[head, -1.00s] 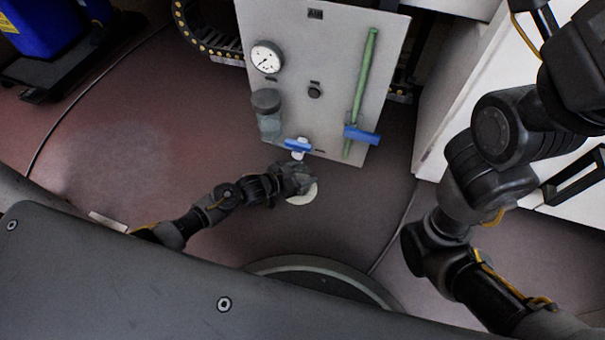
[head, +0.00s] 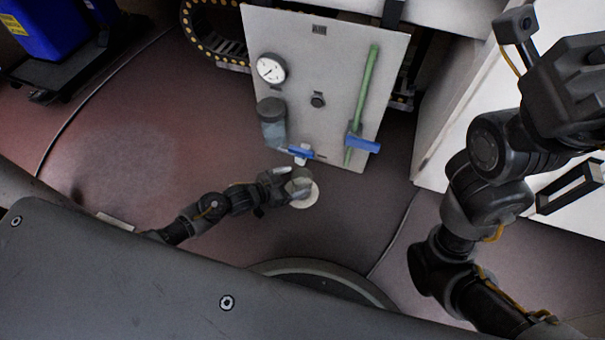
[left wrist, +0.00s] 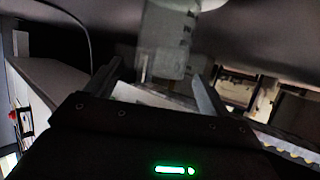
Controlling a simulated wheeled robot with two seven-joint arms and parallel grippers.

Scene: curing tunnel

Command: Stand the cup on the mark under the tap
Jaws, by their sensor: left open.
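A clear, greyish cup (head: 300,182) stands on the pale round mark (head: 307,199), below the tap with the blue lever (head: 301,152) at the panel's lower edge. My left gripper (head: 285,187) is open, with its fingers close beside the cup on its left. In the left wrist view the cup (left wrist: 166,40) appears beyond and between the tips of the open fingers (left wrist: 160,80), with a gap on both sides. The cup's contents cannot be made out. My right arm shows at the right, but its fingers are not visible.
The upright grey panel (head: 335,75) carries a gauge (head: 271,68), a knob, a dark-capped container (head: 271,110) and a green tube (head: 363,100) with a blue lever. A white cabinet (head: 455,120) stands to the right. The floor left of my left arm is mostly clear.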

